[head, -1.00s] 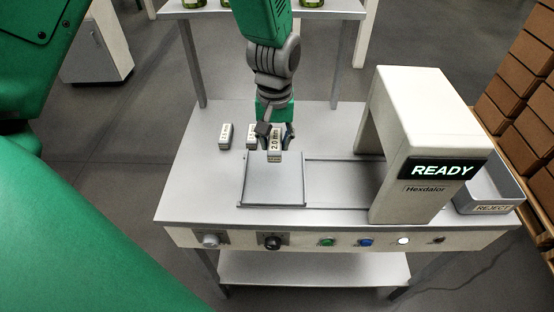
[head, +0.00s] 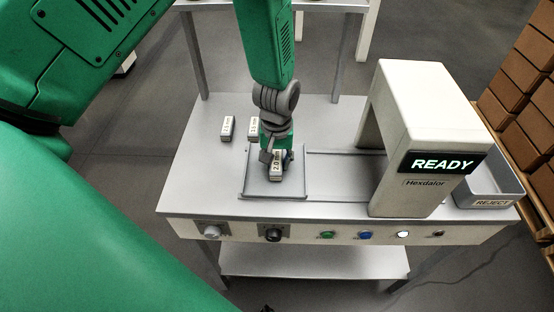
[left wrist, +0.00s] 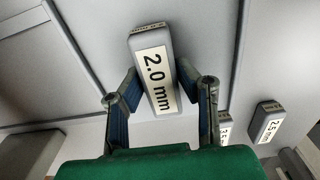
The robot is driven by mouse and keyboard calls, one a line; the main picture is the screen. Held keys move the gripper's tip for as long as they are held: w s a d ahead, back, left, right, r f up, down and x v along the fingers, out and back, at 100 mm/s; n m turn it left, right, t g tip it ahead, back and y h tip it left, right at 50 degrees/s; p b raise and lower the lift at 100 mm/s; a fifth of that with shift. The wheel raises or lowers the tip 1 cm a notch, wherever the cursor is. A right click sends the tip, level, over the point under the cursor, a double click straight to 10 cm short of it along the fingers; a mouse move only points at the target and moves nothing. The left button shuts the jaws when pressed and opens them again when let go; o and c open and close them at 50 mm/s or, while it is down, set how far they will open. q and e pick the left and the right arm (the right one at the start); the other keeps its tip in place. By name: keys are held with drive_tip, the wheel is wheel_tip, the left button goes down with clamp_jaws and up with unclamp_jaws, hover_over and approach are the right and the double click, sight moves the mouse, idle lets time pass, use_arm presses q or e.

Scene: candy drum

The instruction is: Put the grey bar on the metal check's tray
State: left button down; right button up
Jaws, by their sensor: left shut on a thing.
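The grey bar (head: 276,173) has a white label; in the left wrist view the bar (left wrist: 154,68) reads 2.0 mm. My left gripper (head: 276,157) is shut on it, with one finger on each side; the gripper also shows in the left wrist view (left wrist: 158,84). The bar is over the middle of the metal check's tray (head: 257,189), a flat grey plate with raised side edges. I cannot tell whether the bar touches the plate. The metal check (head: 408,190) is a white arch to the right, with a READY display. My right gripper is out of view.
Two other labelled bars stand behind the tray, one at the left (head: 228,128) and one close behind my gripper (head: 254,127). A grey reject bin (head: 490,201) sits right of the arch. Knobs and buttons line the table front (head: 345,235). The table left of the tray is clear.

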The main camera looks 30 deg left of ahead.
sight(276, 159)
use_arm(q)
drive_tip(key=shift+f, duration=0.1)
drive_tip(key=c, duration=1.3)
unclamp_jaws()
drive_tip(key=shift+c, duration=0.2)
drive_tip(key=shift+o, duration=0.8)
drive_tip(key=shift+a, duration=0.2)
wheel_tip(276, 159, up, 12)
drive_tip(key=shift+b, duration=0.3)
drive_tip(key=shift+d, duration=0.1)
